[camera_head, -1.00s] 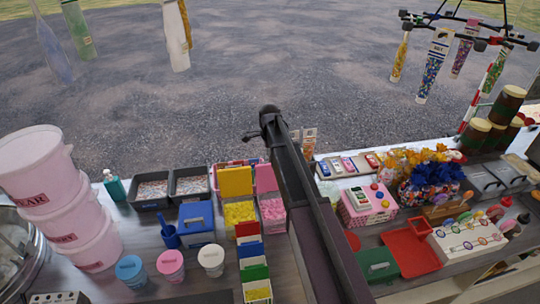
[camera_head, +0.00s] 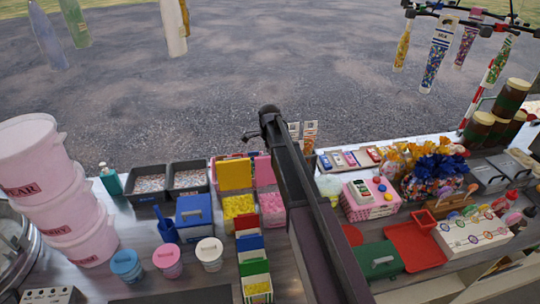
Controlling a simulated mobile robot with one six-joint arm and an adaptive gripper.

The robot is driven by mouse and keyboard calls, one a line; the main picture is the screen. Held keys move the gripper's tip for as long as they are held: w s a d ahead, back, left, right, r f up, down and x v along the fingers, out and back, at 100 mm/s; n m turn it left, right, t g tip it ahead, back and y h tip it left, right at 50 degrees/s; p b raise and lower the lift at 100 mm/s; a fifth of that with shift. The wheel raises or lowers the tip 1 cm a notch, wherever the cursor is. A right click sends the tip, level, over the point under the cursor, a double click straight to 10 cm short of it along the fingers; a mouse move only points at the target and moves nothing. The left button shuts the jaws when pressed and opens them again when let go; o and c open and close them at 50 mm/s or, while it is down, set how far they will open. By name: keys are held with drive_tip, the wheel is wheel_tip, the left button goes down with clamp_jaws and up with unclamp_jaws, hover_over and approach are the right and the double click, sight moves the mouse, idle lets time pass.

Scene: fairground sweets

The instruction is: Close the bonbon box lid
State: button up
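No box is clearly marked as the bonbon box. A yellow box (camera_head: 239,206) with yellow sweets stands open, its yellow lid (camera_head: 235,175) raised upright behind it. Beside it on the right, a pink box (camera_head: 272,208) is open with its pink lid (camera_head: 264,170) also upright. In front, a narrow box (camera_head: 257,287) holds yellow sweets; upright green, blue and red panels stand behind it. A blue box (camera_head: 195,219) to the left has its lid down. My gripper is not in view; a dark link of mine crosses the middle and hides part of the counter.
Pink buckets (camera_head: 49,190) are stacked at the left. Small tubs (camera_head: 168,261) stand at the front. Black trays (camera_head: 188,179) lie behind the blue box. A green box (camera_head: 380,262) and red tray (camera_head: 414,246) are at the right. Bags hang above the far edge.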

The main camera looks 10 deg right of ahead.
clamp_jaws()
drive_tip(key=shift+s, duration=0.15)
drive_tip(key=shift+c, duration=1.3)
unclamp_jaws()
drive_tip(key=shift+s+r+p, duration=0.25)
drive_tip(key=shift+s+p, duration=0.05)
drive_tip(key=shift+s, duration=0.45)
drive_tip(key=shift+s+r+p, duration=0.25)
drive_tip(key=shift+s, duration=0.6)
drive_tip(key=shift+o, duration=0.3)
drive_tip(key=shift+s, duration=1.65)
